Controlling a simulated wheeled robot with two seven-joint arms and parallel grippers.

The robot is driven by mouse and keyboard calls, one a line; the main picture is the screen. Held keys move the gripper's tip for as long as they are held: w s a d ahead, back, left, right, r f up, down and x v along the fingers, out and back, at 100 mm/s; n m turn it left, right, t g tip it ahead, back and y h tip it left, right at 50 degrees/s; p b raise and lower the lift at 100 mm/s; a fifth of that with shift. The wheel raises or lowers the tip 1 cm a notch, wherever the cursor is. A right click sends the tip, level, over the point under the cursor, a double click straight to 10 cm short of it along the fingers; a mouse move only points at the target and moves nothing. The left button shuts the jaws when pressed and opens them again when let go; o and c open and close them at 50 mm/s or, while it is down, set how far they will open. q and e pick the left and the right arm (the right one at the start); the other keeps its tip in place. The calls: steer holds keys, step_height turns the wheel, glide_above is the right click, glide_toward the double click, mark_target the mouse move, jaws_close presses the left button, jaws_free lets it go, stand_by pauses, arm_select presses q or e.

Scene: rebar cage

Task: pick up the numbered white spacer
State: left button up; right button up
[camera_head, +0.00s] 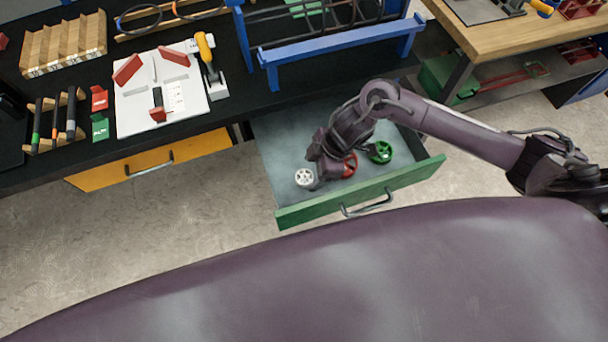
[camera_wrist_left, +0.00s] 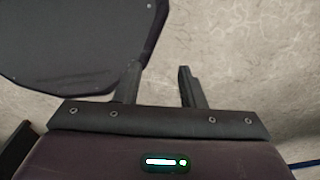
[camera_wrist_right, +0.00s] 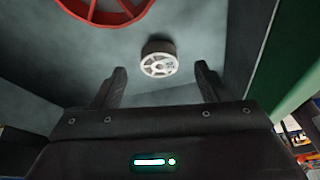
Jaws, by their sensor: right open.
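The white spacer (camera_head: 304,177) is a small spoked wheel lying in the open green-fronted drawer (camera_head: 362,200), near its left front. In the right wrist view the white spacer (camera_wrist_right: 159,64) stands ahead of and between my right fingers, apart from them; marks on its face are too small to read. My right gripper (camera_head: 322,178) is low in the drawer just right of the white spacer; it also shows in the right wrist view (camera_wrist_right: 160,82), open and empty. My left gripper (camera_wrist_left: 158,70) is open and empty above the floor, out of the head view.
A red spoked wheel (camera_head: 349,165) lies right of my right gripper, partly hidden by it, and a green one (camera_head: 381,152) lies further right. The drawer's walls surround them. The black workbench (camera_head: 225,120) with a blue frame (camera_head: 340,46) is behind.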

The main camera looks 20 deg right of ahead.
mark_target(307, 176)
steer(key=x, duration=0.3)
steer(key=shift+f, duration=0.1)
steer(key=c, duration=1)
arm_select(q)
steer(key=shift+w+d+r, duration=0.1)
steer(key=shift+w+r, duration=0.05)
steer(key=shift+w, duration=0.65)
arm_select(e)
steer(key=shift+c, duration=0.3)
